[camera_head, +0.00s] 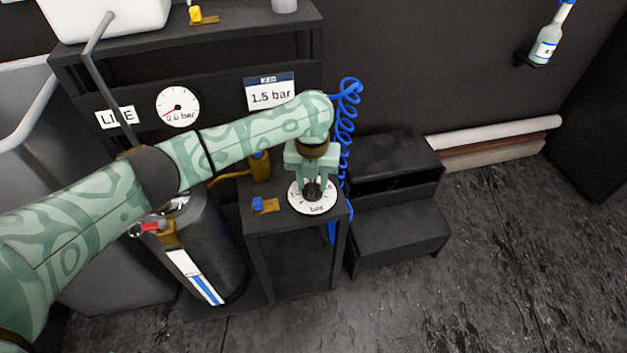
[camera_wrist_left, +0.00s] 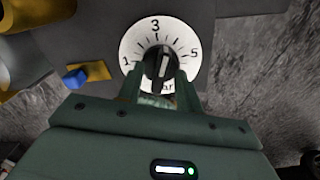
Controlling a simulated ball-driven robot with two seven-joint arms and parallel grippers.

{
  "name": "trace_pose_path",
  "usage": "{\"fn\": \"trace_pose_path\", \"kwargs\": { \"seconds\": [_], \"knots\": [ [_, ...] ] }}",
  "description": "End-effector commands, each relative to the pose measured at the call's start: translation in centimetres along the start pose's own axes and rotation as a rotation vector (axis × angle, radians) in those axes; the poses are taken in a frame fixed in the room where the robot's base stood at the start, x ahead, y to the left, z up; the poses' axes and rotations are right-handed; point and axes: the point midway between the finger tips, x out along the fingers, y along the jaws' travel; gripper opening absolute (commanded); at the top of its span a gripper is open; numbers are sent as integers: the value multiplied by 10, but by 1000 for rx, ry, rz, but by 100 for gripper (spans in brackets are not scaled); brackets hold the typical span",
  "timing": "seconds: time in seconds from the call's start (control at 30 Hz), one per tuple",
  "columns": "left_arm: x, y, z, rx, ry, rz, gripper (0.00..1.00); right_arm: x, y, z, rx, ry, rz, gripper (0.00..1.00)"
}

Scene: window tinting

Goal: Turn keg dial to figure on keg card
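The keg card (camera_head: 270,93) on the rack reads "1.5 bar". The keg dial (camera_head: 301,204) is a white round plate with a black knob (camera_head: 312,191) on top of a small dark stand. In the left wrist view the dial (camera_wrist_left: 133,48) shows figures 1, 3 and 5, and the knob (camera_wrist_left: 160,66) carries a pale pointer mark near the 3 side. My left gripper (camera_head: 312,184) points down at the knob. Its fingers (camera_wrist_left: 160,84) are spread, one on each side of the knob; firm contact does not show. My right gripper is not in view.
A round gauge (camera_head: 178,107) reads 0.0 bar beside a "LINE" label (camera_head: 115,117). A blue-handled brass valve (camera_head: 262,205) sits left of the dial. A coiled blue hose (camera_head: 346,115) hangs behind. A dark keg (camera_head: 218,235) stands left, black steps (camera_head: 400,235) right.

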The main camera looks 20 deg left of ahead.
Motion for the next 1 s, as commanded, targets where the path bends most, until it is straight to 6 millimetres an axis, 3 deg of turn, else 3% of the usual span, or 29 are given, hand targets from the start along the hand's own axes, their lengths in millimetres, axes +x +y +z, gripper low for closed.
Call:
{"fn": "trace_pose_path", "kwargs": {
  "seconds": [0.17, 0.3, 0.33, 0.67, 1.0],
  "knots": [
    [-1, 0, 0, 0, -1, 0, 35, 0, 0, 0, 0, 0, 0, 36],
    [-1, 0, 0, 0, -1, 0, 2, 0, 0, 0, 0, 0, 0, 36],
    [-1, 0, 0, 0, -1, 0, 0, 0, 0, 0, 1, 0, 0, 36],
    [-2, 0, 0, -24, -1, 0, 0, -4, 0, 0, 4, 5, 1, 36],
    [-7, -1, -1, -217, -1, -1, 0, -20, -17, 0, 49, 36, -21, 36]
  ]
}}
